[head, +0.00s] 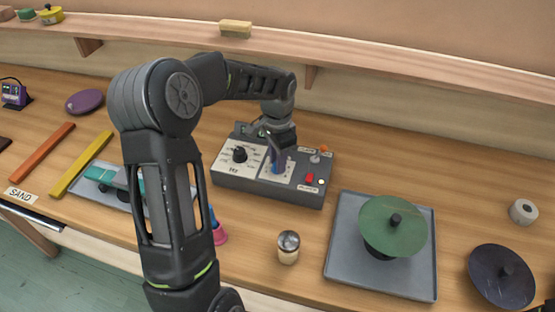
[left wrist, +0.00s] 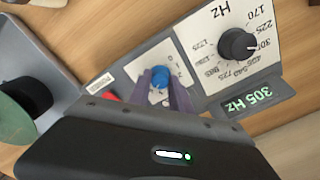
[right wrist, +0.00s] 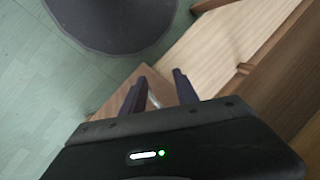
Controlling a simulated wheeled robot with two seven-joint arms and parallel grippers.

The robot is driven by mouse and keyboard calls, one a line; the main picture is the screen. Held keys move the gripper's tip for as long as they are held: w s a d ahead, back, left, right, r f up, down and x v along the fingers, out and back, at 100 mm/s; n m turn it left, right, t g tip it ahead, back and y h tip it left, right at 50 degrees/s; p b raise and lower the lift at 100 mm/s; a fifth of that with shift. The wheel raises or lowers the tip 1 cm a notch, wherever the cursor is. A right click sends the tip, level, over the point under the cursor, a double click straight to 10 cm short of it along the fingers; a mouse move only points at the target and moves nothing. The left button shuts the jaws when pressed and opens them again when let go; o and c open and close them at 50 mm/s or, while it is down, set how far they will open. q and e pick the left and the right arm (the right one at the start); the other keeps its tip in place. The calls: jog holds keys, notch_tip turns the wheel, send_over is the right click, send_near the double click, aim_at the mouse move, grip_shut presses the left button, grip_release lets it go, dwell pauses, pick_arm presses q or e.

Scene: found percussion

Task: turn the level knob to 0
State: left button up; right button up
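The grey control box (head: 230,182) stands on the bench. Its level knob looks to be the blue knob (left wrist: 160,76) on a white dial plate (left wrist: 137,68). My left gripper (head: 277,150) reaches down over this knob. In the left wrist view the left fingers (left wrist: 160,86) stand on either side of the blue knob, close against it, and look shut on it. The fingers cover part of the dial, and I cannot read where the knob points. My right gripper (right wrist: 160,85) is open and empty, away from the box.
A black frequency knob (left wrist: 238,44) sits beside the blue one, with a display (left wrist: 248,97) reading 305 Hz. A red switch (head: 309,178) is on the other side. A metal shaker (head: 288,247) and a tray (head: 345,262) under a green disc (head: 393,227) stand nearby.

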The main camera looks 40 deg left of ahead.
pick_arm(q)
grip_shut()
